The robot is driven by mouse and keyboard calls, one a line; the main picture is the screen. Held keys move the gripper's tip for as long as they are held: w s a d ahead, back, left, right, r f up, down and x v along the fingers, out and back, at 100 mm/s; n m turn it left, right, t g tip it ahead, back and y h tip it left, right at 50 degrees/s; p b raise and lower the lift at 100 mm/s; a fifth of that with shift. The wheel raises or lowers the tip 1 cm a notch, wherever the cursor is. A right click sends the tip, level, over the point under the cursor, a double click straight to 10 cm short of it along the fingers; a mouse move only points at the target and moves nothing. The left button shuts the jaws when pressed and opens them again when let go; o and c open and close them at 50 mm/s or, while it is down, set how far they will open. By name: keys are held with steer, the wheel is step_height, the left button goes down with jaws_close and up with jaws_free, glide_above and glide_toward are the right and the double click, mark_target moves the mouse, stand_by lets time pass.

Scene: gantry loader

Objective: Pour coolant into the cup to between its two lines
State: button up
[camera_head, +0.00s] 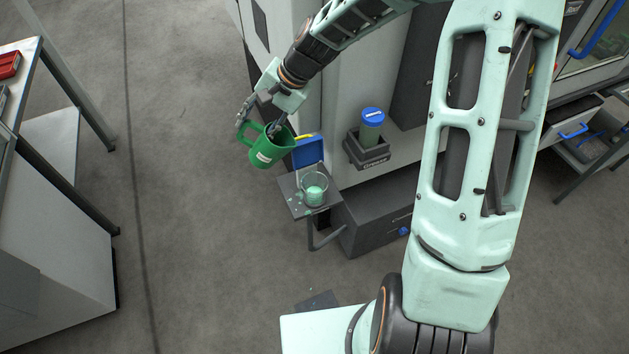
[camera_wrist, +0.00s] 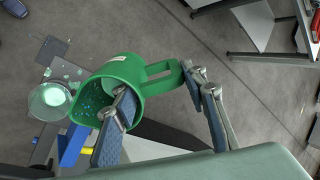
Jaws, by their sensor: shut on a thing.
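The green jug (camera_head: 270,148) has a white label and hangs slightly tilted above and left of the clear cup. My gripper (camera_head: 262,122) is shut on it; in the wrist view one finger lies across the jug's mouth and the other is by its handle. Liquid inside the jug (camera_wrist: 104,90) cannot be made out clearly; droplets show on its inner wall. The clear cup (camera_head: 314,188) stands upright on a small grey shelf (camera_head: 293,202) and holds pale green liquid. The cup also shows in the wrist view (camera_wrist: 50,100). Its lines are too small to read. No stream shows.
Pale green spots lie on the shelf around the cup. A blue item (camera_head: 308,152) stands behind the cup. A blue-lidded green container (camera_head: 371,130) sits in a holder on the machine. A workbench (camera_head: 50,205) is at the left, with open floor between.

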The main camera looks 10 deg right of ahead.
mark_target(251, 159)
steer(key=shift+w+a+f+h, duration=0.15)
steer(key=shift+a+f+h, duration=0.1)
steer(key=shift+a+h, duration=0.1)
steer(key=shift+g+h, duration=0.5)
steer(key=shift+h, duration=0.25)
steer(key=d+b+x, duration=0.1)
steer(key=b+x, duration=0.1)
steer(key=x, duration=0.2)
steer(key=b+x, duration=0.2)
steer(key=x, duration=0.2)
steer(key=d+f+b+x, duration=0.1)
steer(key=b+x, duration=0.1)
steer(key=x, duration=0.2)
steer(key=shift+d+f, duration=0.25)
steer(key=shift+a+h+p, duration=0.3)
steer(key=shift+p, duration=0.15)
steer(key=shift+w+a+f+g+h+p, duration=0.3)
steer(key=shift+a+f+h+p, duration=0.2)
steer(key=shift+a+h+p, duration=0.25)
steer(key=shift+w+a+f+g+h+p, duration=0.25)
steer(key=shift+a+f+h+p, duration=0.25)
steer(key=shift+h, duration=0.35)
steer(key=shift+s+d, duration=0.1)
steer(key=shift+s, duration=0.05)
